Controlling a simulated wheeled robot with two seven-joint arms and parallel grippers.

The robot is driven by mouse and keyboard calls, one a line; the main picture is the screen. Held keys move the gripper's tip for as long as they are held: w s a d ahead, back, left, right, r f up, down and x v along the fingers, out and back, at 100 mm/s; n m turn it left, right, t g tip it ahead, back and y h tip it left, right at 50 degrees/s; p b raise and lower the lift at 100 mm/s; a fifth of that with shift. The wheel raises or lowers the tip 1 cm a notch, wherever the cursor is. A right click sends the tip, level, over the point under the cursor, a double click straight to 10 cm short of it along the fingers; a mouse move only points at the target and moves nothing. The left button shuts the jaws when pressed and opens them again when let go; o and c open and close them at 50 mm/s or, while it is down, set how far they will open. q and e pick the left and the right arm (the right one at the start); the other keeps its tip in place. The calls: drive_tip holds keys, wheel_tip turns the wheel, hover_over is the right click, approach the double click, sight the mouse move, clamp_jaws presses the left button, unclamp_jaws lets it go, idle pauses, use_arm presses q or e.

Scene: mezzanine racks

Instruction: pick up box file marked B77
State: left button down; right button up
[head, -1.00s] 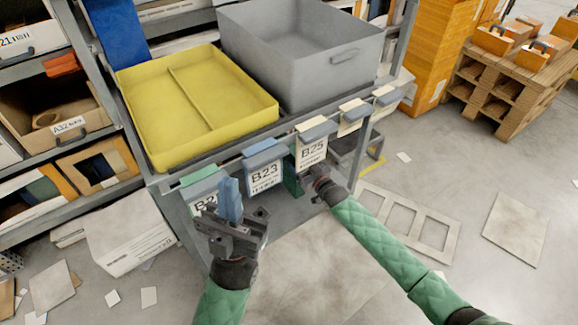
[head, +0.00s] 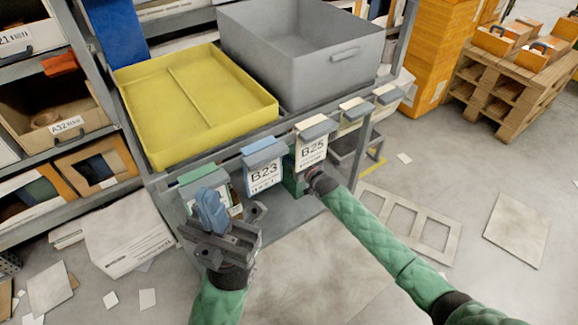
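No label reading B77 shows in the head view. Hanging labels B23 (head: 264,172) and B25 (head: 311,150) are readable at the rack's front edge. A green-topped label (head: 203,178) left of them is mostly covered by my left gripper. My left gripper (head: 228,222) is in front of this label, with a small blue piece (head: 212,209) standing at its jaws. I cannot tell whether the jaws grip it. My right gripper (head: 313,178) reaches in just below the B25 label beside a dark green item (head: 292,180). Its fingers are hidden.
A yellow divided tray (head: 190,150) and a large grey bin (head: 300,80) stand on the rack top. Shelves with boxes, one marked A32 (head: 68,125), are at left. Cardboard sheets (head: 516,230) lie on the floor. A pallet (head: 515,95) stands back right.

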clamp_jaws()
drive_tip(key=shift+r, duration=0.1)
